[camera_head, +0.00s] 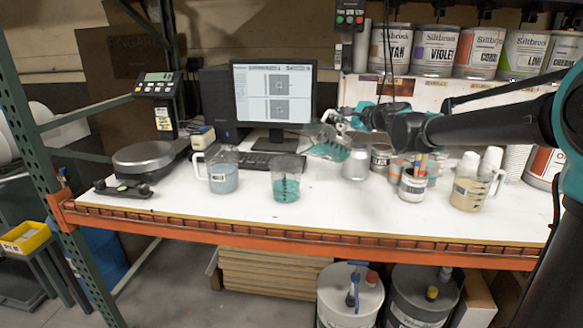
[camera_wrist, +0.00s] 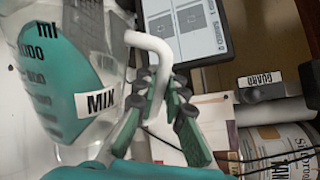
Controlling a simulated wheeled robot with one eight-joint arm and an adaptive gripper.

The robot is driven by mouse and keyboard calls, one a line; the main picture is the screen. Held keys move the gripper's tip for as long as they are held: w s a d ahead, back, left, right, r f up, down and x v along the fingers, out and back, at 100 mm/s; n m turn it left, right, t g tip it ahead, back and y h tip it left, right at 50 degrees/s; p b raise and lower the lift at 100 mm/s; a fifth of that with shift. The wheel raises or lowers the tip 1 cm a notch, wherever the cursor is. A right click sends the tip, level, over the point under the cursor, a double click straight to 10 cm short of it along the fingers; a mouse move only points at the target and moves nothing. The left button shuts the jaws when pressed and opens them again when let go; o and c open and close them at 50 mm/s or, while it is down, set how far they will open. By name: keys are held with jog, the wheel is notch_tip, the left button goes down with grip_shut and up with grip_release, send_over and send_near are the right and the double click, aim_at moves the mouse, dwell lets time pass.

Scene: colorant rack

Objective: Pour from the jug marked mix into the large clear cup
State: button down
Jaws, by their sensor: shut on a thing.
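The jug marked mix (camera_head: 327,146) is clear, with teal liquid in it. It is tilted and held above the table, up and to the right of the large clear cup. My gripper (camera_head: 345,121) is shut on its white handle. In the wrist view the jug (camera_wrist: 75,75) fills the left side, its MIX label readable, with my green fingers (camera_wrist: 165,105) around the handle. The large clear cup (camera_head: 286,179) stands upright on the table with teal liquid in it. I see no stream between jug and cup.
A jug of blue-grey liquid (camera_head: 223,174) stands left of the cup, and a jug of tan liquid (camera_head: 469,190) at the right. A scale (camera_head: 144,157), keyboard (camera_head: 271,161), monitor (camera_head: 273,92) and silver can (camera_head: 356,163) are nearby. The table front is clear.

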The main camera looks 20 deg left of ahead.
jog(key=shift+s+a+r+n+p, duration=0.3)
jog(key=shift+s+r+p, duration=0.05)
jog(key=shift+r, duration=0.15)
dwell(2.1)
